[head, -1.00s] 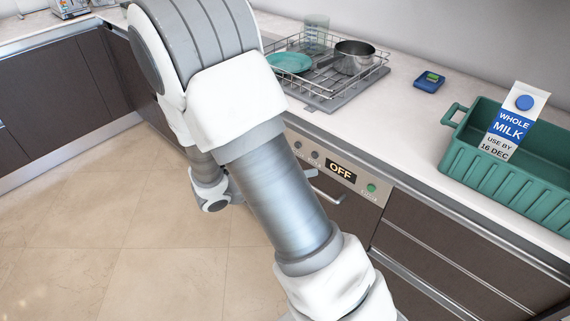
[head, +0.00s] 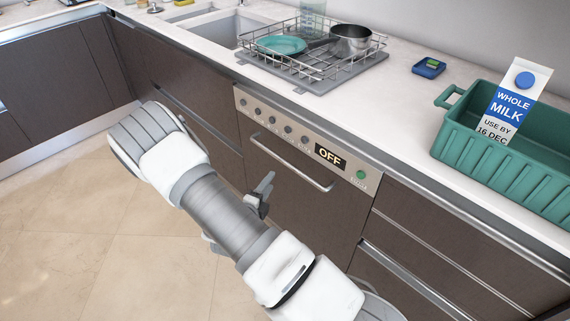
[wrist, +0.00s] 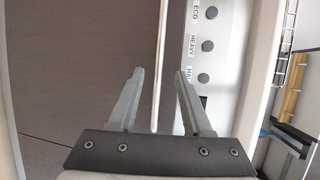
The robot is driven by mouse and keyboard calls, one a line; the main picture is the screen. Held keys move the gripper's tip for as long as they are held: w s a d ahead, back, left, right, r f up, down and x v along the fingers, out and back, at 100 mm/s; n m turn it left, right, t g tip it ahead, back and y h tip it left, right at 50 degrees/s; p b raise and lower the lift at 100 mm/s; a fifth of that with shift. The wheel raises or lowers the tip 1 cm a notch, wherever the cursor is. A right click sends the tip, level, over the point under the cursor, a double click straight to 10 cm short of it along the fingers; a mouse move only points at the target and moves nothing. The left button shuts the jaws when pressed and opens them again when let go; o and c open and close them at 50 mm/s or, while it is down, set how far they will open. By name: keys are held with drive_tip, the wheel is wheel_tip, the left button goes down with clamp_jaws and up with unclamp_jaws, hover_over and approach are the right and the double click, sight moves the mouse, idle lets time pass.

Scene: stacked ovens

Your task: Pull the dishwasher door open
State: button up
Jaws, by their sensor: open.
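The dishwasher door (head: 283,190) is brown and shut, under a silver control panel (head: 298,141) with knobs and a display reading OFF. Its straight bar handle (head: 291,162) runs across the upper door. My gripper (head: 264,188) is open and empty, in front of the door, and shows below the handle in the head view. In the wrist view, my gripper (wrist: 159,75) has its two fingers apart, with a thin upright-looking bar (wrist: 161,50), apparently the handle, between them in the picture. I cannot tell its depth from the fingertips. The panel (wrist: 207,60) shows to the right there.
A dish rack (head: 315,60) with a teal plate and a pot stands on the counter above. A green crate (head: 510,165) holding a milk carton (head: 505,105) is at right. Drawers (head: 440,250) flank the dishwasher. The tiled floor (head: 90,235) at left is clear.

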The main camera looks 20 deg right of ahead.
sight(285, 162)
drive_tip(key=b+x, duration=0.2)
drive_tip(key=x, duration=1.1)
drive_tip(key=shift+f+b, duration=0.1)
drive_tip(key=shift+b, duration=0.25)
clamp_jaws()
idle(0.6)
